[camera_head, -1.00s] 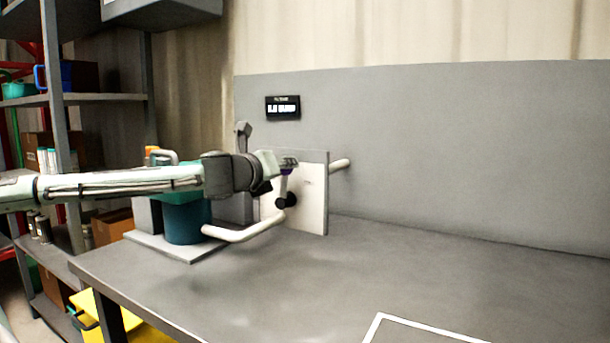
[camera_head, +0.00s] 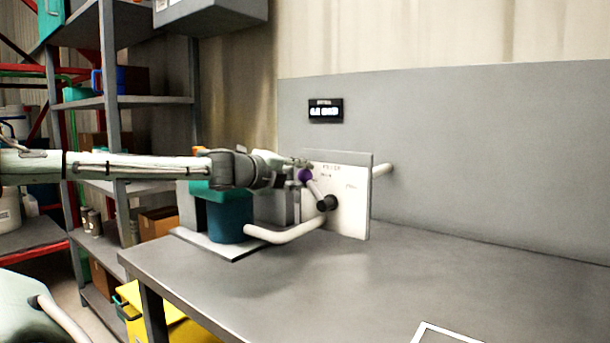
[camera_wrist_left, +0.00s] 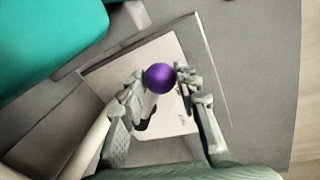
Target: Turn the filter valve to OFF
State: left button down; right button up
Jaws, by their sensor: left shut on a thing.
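The filter valve is a lever on a white upright panel (camera_head: 350,212), with a black hub (camera_head: 327,203), a pale arm and a purple knob (camera_head: 305,175). The lever points up and to the left from the hub. My left gripper (camera_head: 304,168) is shut on the valve lever at its knob end. In the left wrist view the purple knob (camera_wrist_left: 160,78) sits between the two fingers of the left gripper (camera_wrist_left: 160,85). The small lettering on the panel is too blurred to read. My right gripper is not in view.
A teal pump-like tank (camera_head: 230,218) stands on a pale base left of the panel, with a white pipe (camera_head: 290,234) running from it. A small black display (camera_head: 325,111) hangs on the grey back wall.

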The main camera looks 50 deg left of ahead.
pick_arm(q)
jog(key=shift+a+f+n, duration=0.25)
jog(key=shift+n, duration=0.15)
jog(key=c, duration=1.1)
grip_release()
jog(key=shift+f, duration=0.1)
notch_tip(320, 180, up, 10)
jog(key=shift+r, duration=0.1)
jog(key=shift+c, duration=0.3)
